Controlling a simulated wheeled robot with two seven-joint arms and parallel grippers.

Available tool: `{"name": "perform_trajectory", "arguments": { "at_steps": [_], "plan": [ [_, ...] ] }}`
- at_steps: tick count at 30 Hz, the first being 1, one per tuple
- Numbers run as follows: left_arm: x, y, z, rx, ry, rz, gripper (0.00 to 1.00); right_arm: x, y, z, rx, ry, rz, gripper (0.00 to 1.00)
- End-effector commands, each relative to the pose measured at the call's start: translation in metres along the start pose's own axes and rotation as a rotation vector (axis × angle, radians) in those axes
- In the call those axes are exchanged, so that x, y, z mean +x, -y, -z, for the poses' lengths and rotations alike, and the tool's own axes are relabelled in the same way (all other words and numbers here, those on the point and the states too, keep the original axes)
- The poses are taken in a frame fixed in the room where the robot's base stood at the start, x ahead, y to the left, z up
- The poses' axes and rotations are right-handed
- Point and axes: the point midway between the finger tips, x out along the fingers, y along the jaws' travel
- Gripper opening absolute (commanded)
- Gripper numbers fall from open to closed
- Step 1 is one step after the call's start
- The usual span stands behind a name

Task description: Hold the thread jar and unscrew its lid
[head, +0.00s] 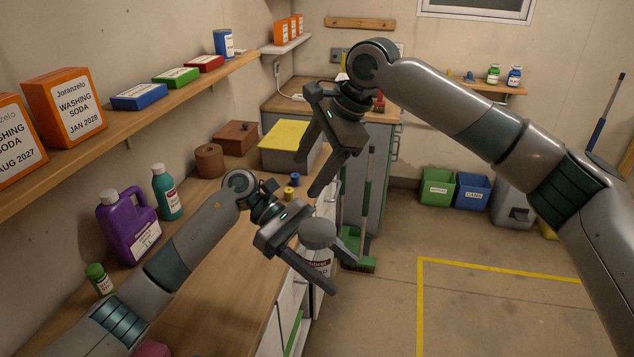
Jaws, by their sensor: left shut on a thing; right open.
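The thread jar shows as a round grey lid (318,232) above a pale body with a white label (320,262), partly hidden by a finger. My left gripper (343,274) is shut on the jar, one finger on each side of it, in front of the counter's edge. The lid is on the jar. My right gripper (311,167) is open and empty, above and behind the jar, with its fingers pointing down to the left and apart from the lid.
The wooden counter (225,265) holds a purple jug (127,228), a teal bottle (167,192), a small green-capped bottle (98,279), small spools (290,193) and a yellow-lidded box (288,143). A shelf (150,115) runs above.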

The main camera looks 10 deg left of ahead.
Motion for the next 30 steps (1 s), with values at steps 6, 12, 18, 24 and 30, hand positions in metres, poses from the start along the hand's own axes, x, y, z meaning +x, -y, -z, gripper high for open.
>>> {"name": "perform_trajectory", "arguments": {
  "at_steps": [6,12,18,24,30],
  "plan": [
    [0.000,0.000,-0.001,0.001,0.001,0.000,0.00,-0.026,-0.043,-0.038,0.099,-0.150,-0.160,0.62],
    [0.000,0.000,-0.001,0.001,0.001,0.000,0.00,-0.046,-0.074,-0.047,0.198,-0.289,-0.250,0.62],
    [0.000,0.000,-0.001,0.001,0.001,0.000,0.00,-0.056,-0.089,-0.049,0.252,-0.362,-0.285,0.62],
    [0.000,0.000,-0.001,0.001,0.001,0.000,0.00,-0.057,-0.091,-0.049,0.259,-0.371,-0.289,0.62],
    [0.000,0.000,-0.001,0.001,0.001,0.000,0.00,-0.057,-0.091,-0.049,0.258,-0.369,-0.288,0.62]
  ]
}}
